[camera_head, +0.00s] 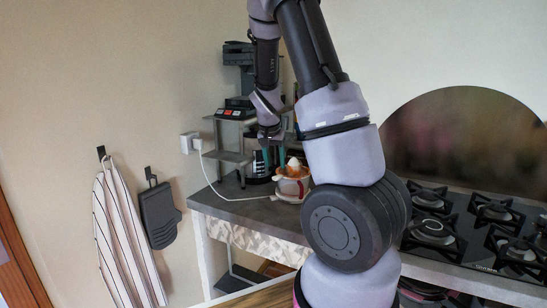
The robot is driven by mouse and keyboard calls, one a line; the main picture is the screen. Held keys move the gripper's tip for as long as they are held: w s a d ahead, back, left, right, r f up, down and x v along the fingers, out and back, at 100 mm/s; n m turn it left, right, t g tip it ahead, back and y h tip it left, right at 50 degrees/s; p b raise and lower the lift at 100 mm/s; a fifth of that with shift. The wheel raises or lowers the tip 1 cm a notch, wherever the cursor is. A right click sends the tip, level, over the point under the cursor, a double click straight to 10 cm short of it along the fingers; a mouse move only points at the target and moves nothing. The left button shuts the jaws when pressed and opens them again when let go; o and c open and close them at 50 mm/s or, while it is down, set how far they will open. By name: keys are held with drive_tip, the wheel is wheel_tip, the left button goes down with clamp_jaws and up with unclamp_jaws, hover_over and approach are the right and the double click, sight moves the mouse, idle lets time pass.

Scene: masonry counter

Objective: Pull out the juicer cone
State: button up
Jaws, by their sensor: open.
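The juicer (292,187) is a small white and red-orange appliance standing on the grey counter. Its cone (294,164) is pale orange and points up from the top of the juicer. My gripper (274,158) hangs down from the arm with its teal fingers apart. It is empty, and in the picture it is just left of the cone and slightly higher. The distance in depth between the fingers and the cone cannot be told from this view. My arm passes close to the right side of the juicer and hides the counter behind it.
A coffee maker with a glass carafe (256,167) stands behind and left of the juicer. A white cord (215,187) runs from the wall socket (189,143) across the counter (235,205). A gas hob (470,225) is at the right. A striped towel (125,240) hangs at the left.

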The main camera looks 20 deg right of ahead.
sight(277, 176)
drive_tip(key=x, duration=0.5)
drive_tip(key=shift+d+f, duration=0.15)
drive_tip(key=shift+f, duration=0.65)
drive_tip(key=shift+w+d+f, duration=0.1)
drive_tip(key=shift+w+f, duration=0.05)
drive_tip(key=shift+w, duration=0.05)
drive_tip(key=shift+s, duration=0.1)
